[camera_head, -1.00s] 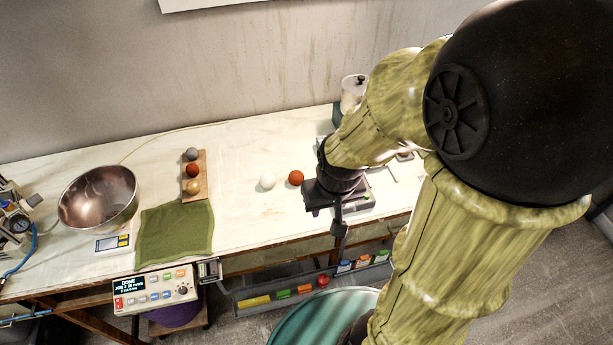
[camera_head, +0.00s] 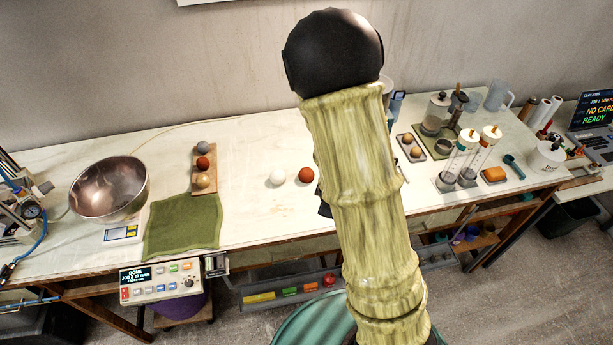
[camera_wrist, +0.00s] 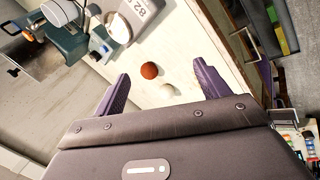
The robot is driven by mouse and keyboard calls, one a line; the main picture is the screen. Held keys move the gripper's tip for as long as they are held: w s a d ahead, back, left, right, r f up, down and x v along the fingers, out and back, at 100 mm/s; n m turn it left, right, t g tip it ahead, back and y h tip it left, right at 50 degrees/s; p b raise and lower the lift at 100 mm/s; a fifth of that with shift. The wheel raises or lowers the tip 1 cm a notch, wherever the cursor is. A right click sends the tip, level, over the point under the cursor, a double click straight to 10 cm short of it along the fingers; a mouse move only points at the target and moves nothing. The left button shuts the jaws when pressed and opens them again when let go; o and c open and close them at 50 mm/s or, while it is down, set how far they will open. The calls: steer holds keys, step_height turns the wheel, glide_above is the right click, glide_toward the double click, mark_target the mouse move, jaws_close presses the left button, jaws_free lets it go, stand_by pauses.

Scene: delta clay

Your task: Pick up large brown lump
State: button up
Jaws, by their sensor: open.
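A reddish-brown lump (camera_head: 306,175) lies on the pale table just right of a white lump (camera_head: 278,176). Another reddish-brown lump (camera_head: 203,162) sits on a wooden board (camera_head: 205,191), between a grey lump and a tan lump. In the wrist view, my gripper (camera_wrist: 160,68) is open, its two purple fingers apart. A reddish-brown lump (camera_wrist: 149,70) and a white lump (camera_wrist: 167,91) show between and beyond the fingers, on the table. Nothing is held. In the head view my gripper is mostly hidden behind my arm.
A metal bowl (camera_head: 108,188) and green cloth (camera_head: 182,226) are at the left. Table around the loose lumps is clear.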

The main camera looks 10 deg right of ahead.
steer(key=w+f+n+t, duration=0.1)
steer(key=f+n+t, duration=0.1)
steer(key=n, duration=0.5)
steer(key=w+f+n+t+y+b, duration=0.1)
steer(key=w+f+n+t, duration=0.1)
steer(key=n, duration=0.5)
steer(key=w+a+f+n+t, duration=0.1)
steer(key=w+f+n+t, duration=0.1)
steer(key=n, duration=0.5)
steer(key=shift+w+f+n, duration=0.15)
steer(key=shift+f+n, duration=0.2)
steer(key=shift+n, duration=0.05)
steer(key=n, duration=0.1)
steer(key=a+n+t+y, duration=0.1)
steer(key=n, duration=0.1)
steer(key=shift+r+y, duration=0.1)
steer(key=shift+y, duration=0.2)
steer(key=shift+w+b, duration=0.15)
steer(key=shift+b, duration=0.3)
steer(key=shift+w+a+f+b, duration=0.1)
steer(key=shift+w+f+b, duration=0.25)
steer(key=shift+b, duration=0.9)
steer(key=shift+w+f+b, duration=0.1)
steer(key=shift+w+b, duration=0.25)
steer(key=shift+b, duration=0.9)
steer(key=b, duration=0.3)
steer(key=shift+w+f, duration=0.2)
steer(key=shift+w, duration=0.1)
